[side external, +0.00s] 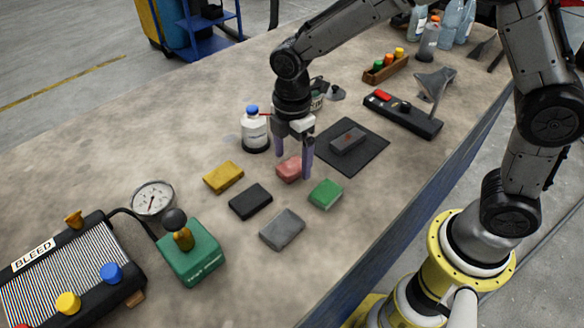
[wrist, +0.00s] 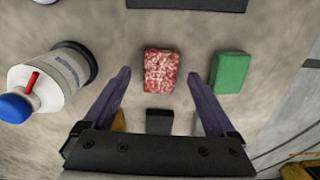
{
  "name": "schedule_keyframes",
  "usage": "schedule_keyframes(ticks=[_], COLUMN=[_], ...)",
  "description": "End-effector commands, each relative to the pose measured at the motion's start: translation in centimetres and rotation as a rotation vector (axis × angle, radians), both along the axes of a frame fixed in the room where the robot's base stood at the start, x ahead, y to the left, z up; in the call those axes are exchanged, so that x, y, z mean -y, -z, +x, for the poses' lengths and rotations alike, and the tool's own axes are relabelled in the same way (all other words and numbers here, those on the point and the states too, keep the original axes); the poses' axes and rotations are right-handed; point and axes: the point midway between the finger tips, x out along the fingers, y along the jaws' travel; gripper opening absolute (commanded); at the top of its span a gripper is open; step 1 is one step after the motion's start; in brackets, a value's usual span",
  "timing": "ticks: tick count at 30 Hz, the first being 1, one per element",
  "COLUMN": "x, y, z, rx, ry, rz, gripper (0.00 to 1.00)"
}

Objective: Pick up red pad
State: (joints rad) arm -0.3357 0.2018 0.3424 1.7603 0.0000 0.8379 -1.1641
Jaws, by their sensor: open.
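The red pad (side external: 288,170) lies flat on the workbench, a small block with a speckled red top. In the wrist view the red pad (wrist: 161,71) sits ahead of and between the two fingers. My gripper (side external: 294,166) is open and empty, pointing down, with its purple fingers low over the bench beside the pad. In the wrist view my gripper (wrist: 163,78) shows its fingers spread wider than the pad. One finger partly overlaps the pad's edge in the side view. I cannot tell whether the fingertips touch the bench.
Close by lie a green pad (side external: 325,194), a black pad (side external: 250,201), a grey pad (side external: 282,229) and a yellow pad (side external: 223,177). A blue-capped bottle (side external: 254,132) stands left of my gripper. A dark mat (side external: 372,150) holding a grey block is to the right.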

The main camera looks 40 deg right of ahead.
Motion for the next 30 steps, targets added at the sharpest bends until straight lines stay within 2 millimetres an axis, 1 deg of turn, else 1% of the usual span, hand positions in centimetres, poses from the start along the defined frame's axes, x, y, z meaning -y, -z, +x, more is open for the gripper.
schedule_keyframes(ticks=[1,4,12,17,18,20,24,27,30], x=[0.0,-0.1,-0.1,-0.1,-0.1,-0.1,-0.1,-0.1,-0.1], y=[0.7,1.5,1.7,1.6,1.6,1.6,1.6,1.6,1.6], z=[0.0,0.0,0.0,0.0,0.0,0.0,0.0,0.0,0.0], rx=[-0.003,-0.001,0.001,0.001,0.001,0.001,0.001,0.001,0.001], ry=[-0.001,-0.001,-0.001,-0.001,-0.001,-0.001,-0.001,-0.001,-0.001], rz=[-0.001,-0.001,0.0,0.0,0.0,0.0,0.0,0.0,0.0], gripper=[0.91,0.91,0.91,0.62,0.55,0.44,0.19,0.03,0.03])
